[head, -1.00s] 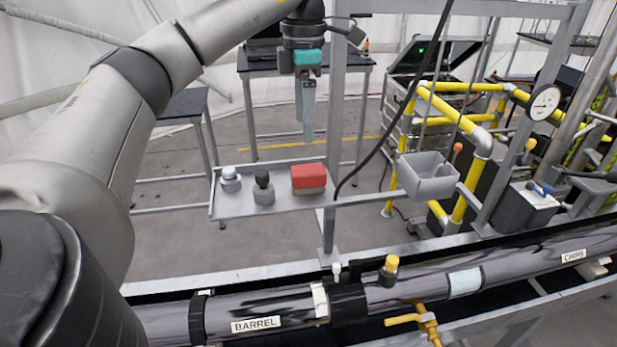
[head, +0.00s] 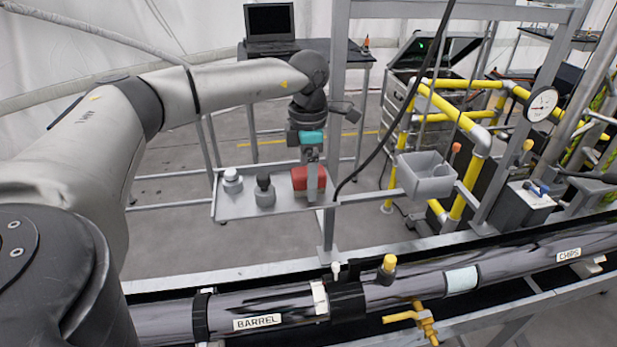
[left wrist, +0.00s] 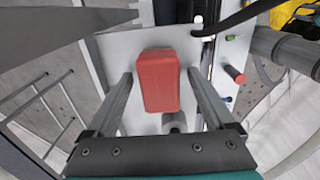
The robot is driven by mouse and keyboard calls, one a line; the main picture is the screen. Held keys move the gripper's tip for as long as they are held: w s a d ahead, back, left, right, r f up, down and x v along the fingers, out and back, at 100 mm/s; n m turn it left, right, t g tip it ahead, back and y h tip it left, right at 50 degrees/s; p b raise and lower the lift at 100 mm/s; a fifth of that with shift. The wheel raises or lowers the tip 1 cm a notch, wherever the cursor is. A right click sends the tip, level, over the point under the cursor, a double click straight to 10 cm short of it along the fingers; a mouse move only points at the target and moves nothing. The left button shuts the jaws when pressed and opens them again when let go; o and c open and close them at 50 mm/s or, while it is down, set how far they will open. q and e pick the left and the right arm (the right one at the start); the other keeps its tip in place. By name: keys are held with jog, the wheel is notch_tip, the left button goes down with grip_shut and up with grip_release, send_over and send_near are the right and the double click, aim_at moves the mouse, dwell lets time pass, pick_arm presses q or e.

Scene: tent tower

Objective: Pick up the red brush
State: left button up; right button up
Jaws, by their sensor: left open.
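The red brush (head: 299,179) has a red block top and stands on a small grey shelf (head: 235,208), at the shelf's right end. My left gripper (head: 312,192) is over the brush in the head view and covers part of it. In the left wrist view the red brush (left wrist: 158,80) lies between the two open fingers of my left gripper (left wrist: 160,85), with a gap on both sides. The fingers do not touch it there. My right gripper is not in view.
Two grey knobbed pieces, one with a white top (head: 232,181) and one with a dark top (head: 265,191), stand left of the brush. A black cable (head: 392,120) hangs right of it. A grey bin (head: 427,174) is further right. A pipe labelled BARREL (head: 257,322) runs in front.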

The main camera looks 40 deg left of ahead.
pick_arm(q)
jog(key=shift+c, duration=0.2)
grip_shut()
dwell(0.5)
